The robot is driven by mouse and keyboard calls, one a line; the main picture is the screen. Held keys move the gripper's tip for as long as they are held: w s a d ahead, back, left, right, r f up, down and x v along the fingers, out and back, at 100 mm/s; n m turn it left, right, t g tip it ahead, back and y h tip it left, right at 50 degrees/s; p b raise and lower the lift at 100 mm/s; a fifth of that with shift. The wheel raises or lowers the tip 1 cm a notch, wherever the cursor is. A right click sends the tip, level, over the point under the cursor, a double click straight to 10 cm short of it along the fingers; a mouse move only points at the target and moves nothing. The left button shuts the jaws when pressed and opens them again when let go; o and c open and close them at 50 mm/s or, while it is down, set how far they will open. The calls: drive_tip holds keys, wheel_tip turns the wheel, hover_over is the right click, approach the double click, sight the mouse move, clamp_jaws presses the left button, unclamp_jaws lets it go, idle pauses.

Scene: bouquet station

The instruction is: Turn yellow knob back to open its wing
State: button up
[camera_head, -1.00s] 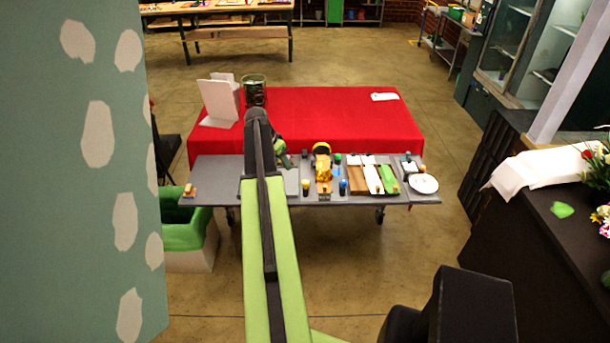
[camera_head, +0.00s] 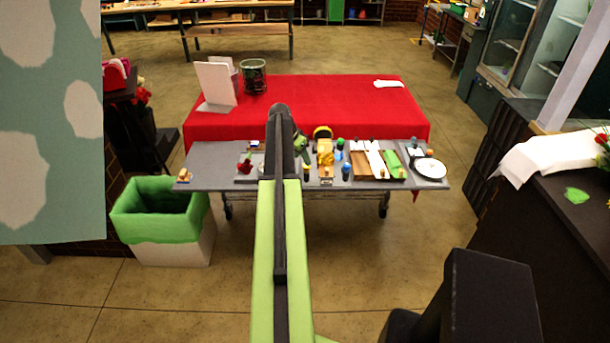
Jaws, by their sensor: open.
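A small yellow-topped knob (camera_head: 306,167) stands near the front edge of the grey bench (camera_head: 222,181), just right of my arm. A larger yellow device (camera_head: 325,152) with a dark round top sits to its right. I cannot tell which part is the wing or how it is turned. My gripper (camera_head: 304,155) shows small and partly hidden beyond my arm, above the bench and just behind the yellow-topped knob. It is open, with nothing seen in it. I cannot tell whether it touches anything.
A blue knob (camera_head: 346,169), wooden, white and green strips, and a white plate (camera_head: 430,168) lie on the bench to the right. A red item (camera_head: 245,164) lies left. A red-covered table (camera_head: 350,105) stands behind. A green-lined bin (camera_head: 158,222) stands front left.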

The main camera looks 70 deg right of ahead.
sight(306, 169)
drive_tip(key=b+x, duration=0.3)
drive_tip(key=x, duration=0.2)
drive_tip(key=shift+f, duration=0.25)
drive_tip(key=shift+r, duration=0.1)
